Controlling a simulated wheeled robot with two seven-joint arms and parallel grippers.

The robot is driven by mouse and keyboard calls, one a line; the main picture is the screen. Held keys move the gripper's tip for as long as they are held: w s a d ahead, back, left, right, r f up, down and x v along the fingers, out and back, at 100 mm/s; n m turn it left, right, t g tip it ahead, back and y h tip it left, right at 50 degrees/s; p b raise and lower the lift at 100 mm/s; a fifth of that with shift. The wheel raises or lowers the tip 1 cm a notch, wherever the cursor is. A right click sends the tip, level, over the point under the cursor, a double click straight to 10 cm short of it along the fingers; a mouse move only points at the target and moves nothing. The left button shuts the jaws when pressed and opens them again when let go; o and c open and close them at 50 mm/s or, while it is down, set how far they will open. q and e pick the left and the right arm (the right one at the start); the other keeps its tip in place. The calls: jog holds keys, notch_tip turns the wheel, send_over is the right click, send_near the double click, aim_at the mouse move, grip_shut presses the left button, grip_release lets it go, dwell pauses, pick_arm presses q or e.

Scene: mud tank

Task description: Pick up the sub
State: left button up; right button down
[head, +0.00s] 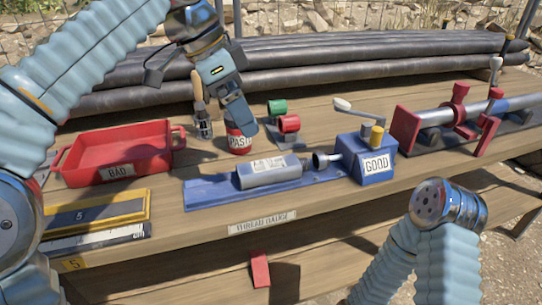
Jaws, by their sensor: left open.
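The sub appears to be the grey cylinder (268,172) with a white label, lying on its side on the blue base plate (212,194) of the thread gauge. My left gripper (218,118) hangs open above the back of the bench, behind and left of the cylinder and apart from it. One finger is just left of a red and white can (240,141) marked PAS, and the other is over the can's top. Whether they touch it I cannot tell. My right arm rises at the lower right, but its gripper does not show.
A red tray (118,152) marked BAD stands at the left. A blue box (366,160) marked GOOD, with a crank, stands right of the cylinder. Red and green rings (288,124) stand behind it. A red-clamped pipe rig (405,130) is at the right. Black pipes (330,60) lie behind.

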pick_arm(q)
jog(key=b, duration=0.2)
send_over(270, 164)
jog(key=a, duration=0.2)
jog(key=f, duration=0.7)
jog(key=shift+s+a+f, duration=0.1)
jog(key=shift+s+a, duration=0.05)
jog(key=shift+s, duration=0.2)
jog(key=b+x, duration=0.1)
jog(key=x, duration=0.4)
jog(key=shift+f, duration=0.35)
jog(key=shift+s, duration=0.1)
jog(key=c, duration=1.3)
jog(key=shift+c, duration=0.3)
jog(key=shift+r, duration=0.1)
